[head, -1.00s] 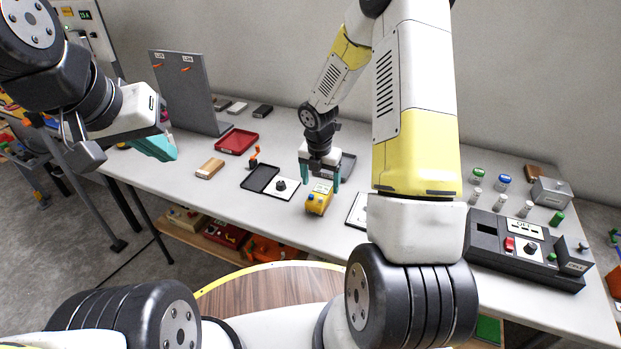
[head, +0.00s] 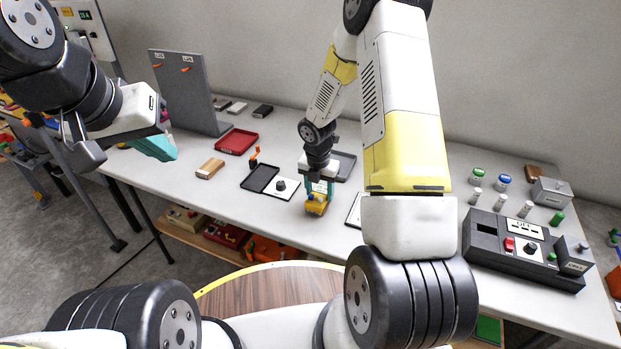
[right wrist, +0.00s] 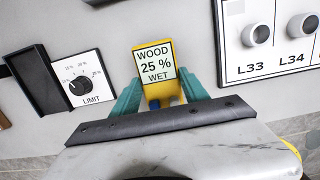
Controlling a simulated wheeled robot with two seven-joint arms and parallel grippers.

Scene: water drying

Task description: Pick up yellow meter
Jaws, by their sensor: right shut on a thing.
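The yellow meter (head: 316,204) sits on the table in the head view, below my right gripper (head: 319,187). In the right wrist view the yellow meter (right wrist: 155,72) has a label reading "WOOD 25 % WET". The teal fingers of my right gripper (right wrist: 160,97) are shut on its two sides. It looks to be at table level; I cannot tell if it touches the table. My left gripper (head: 156,146) is at the left, away from the meter, its teal fingers seen from the side; its opening does not show.
Left of the meter are a LIMIT dial card (right wrist: 79,85), a black tray (right wrist: 46,81) and a wood block (head: 209,168). A red tray (head: 237,141) lies farther back. A white panel with knobs L33 and L34 (right wrist: 268,40) is to the right. A black control box (head: 524,250) stands at far right.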

